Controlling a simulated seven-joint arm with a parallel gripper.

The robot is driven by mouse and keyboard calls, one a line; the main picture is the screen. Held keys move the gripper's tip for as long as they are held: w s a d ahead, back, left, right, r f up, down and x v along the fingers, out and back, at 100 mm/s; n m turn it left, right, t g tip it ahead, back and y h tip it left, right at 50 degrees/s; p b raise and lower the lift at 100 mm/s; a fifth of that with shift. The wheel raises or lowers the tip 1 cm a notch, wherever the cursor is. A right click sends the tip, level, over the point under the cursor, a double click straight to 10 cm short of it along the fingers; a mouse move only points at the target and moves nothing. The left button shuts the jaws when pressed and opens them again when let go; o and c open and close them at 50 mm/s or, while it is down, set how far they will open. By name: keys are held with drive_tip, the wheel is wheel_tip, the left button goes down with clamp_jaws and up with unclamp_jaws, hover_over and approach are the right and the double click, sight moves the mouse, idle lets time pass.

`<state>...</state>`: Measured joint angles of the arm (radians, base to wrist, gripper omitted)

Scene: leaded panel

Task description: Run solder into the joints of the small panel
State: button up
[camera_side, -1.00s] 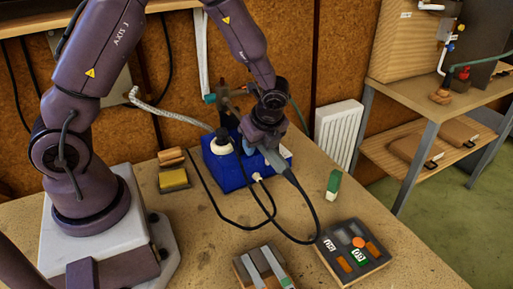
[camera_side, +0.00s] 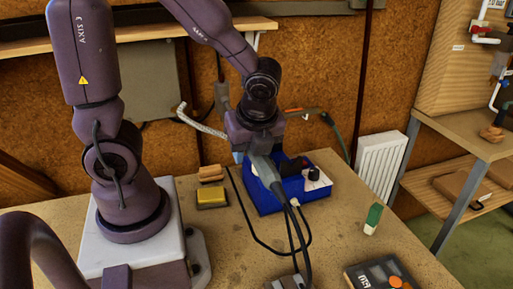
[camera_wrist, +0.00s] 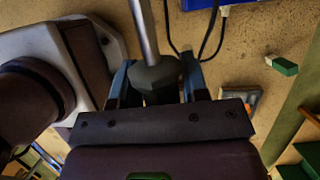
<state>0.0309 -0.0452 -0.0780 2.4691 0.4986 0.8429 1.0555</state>
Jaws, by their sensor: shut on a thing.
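My gripper (camera_side: 256,142) is shut on the soldering iron and holds it in the air, left of and above the blue soldering station (camera_side: 290,190). The iron's grey handle (camera_side: 264,168) hangs below the jaws with dark cables running down from it. In the wrist view my gripper (camera_wrist: 155,72) has its two blue-grey fingers around the iron, and its metal shaft (camera_wrist: 143,28) runs to the top edge. The iron's tip is out of view. The small panel cannot be made out; only the top edge of a board (camera_side: 287,283) shows at the bottom of the side view.
A yellow sponge (camera_side: 211,195) and a wooden block (camera_side: 211,173) lie left of the station. A dark tray (camera_side: 365,278) is cut off at the lower right. Loose cables cross the bench between.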

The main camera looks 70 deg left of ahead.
drive_tip(key=w+d+h, duration=0.3)
drive_tip(key=d, duration=1.3)
drive_tip(key=w+d+h, duration=0.2)
drive_tip(key=d+h, duration=0.1)
drive_tip(key=d, duration=1.3)
drive_tip(key=shift+a+f, duration=0.15)
drive_tip(key=shift+f, duration=1.3)
drive_tip(key=shift+a+f, duration=0.1)
drive_tip(key=shift+f, duration=1.8)
wheel_tip(320, 180, up, 6)
idle(1.2)
